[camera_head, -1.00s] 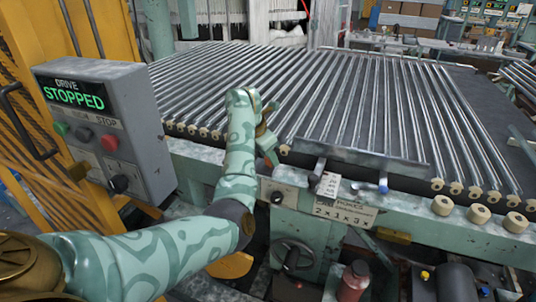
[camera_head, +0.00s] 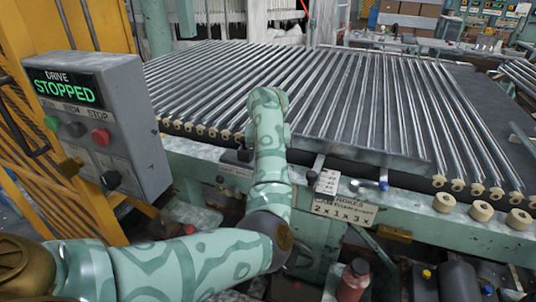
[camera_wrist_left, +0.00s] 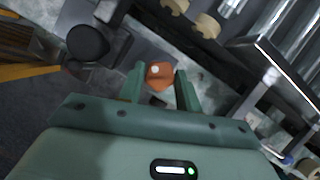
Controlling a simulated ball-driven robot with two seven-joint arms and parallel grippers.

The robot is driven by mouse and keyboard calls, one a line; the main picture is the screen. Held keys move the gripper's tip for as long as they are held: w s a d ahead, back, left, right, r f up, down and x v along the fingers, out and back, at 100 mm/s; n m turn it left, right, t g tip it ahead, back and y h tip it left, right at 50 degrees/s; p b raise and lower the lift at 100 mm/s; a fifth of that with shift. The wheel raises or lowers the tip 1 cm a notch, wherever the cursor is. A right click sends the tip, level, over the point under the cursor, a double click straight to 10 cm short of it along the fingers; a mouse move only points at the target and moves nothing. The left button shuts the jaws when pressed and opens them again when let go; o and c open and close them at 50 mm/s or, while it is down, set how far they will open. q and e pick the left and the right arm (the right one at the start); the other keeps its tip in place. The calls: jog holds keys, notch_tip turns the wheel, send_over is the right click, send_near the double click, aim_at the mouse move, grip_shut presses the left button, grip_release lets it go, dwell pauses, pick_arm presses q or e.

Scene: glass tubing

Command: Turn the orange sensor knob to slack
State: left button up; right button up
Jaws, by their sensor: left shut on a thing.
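The orange sensor knob (camera_wrist_left: 159,73) shows in the left wrist view, with a pale dot on its face. My left gripper (camera_wrist_left: 160,88) has one finger on each side of it and is shut on it. In the head view my left arm (camera_head: 268,130) reaches to the front edge of the roller conveyor and hides the knob and my gripper jaws. The knob's setting mark cannot be read. My right gripper is not in view.
The roller conveyor (camera_head: 360,100) fills the middle. A grey control box (camera_head: 135,135) at left reads DRIVE STOPPED. A round black knob (camera_wrist_left: 88,43) sits left of the orange one. A metal bar with handles (camera_head: 370,155) lies along the conveyor's front edge.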

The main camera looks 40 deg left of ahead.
pick_arm(q)
jog(key=n, duration=0.2)
jog(key=n+g+y+b, duration=0.1)
jog(key=shift+w+d+f+n, duration=0.1)
jog(key=shift+f+n, duration=0.05)
jog(key=shift+n, duration=0.25)
jog(key=n+g+b, duration=0.1)
jog(key=n+b, duration=0.1)
jog(key=n, duration=0.1)
jog(key=shift+w+n+y, duration=0.1)
jog(key=shift+n+y, duration=0.2)
jog(key=n+g+b, duration=0.2)
jog(key=n, duration=0.3)
jog(key=shift+w, duration=0.15)
jog(key=shift+n+g+b, duration=0.5)
jog(key=shift+n+b, duration=0.2)
jog(key=shift+n, duration=0.4)
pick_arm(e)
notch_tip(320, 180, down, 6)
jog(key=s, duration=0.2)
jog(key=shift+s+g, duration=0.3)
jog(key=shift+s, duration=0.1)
pick_arm(q)
jog(key=shift+d, duration=0.1)
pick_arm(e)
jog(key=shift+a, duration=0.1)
pick_arm(q)
jog(key=o, duration=1)
jog(key=shift+c, duration=0.2)
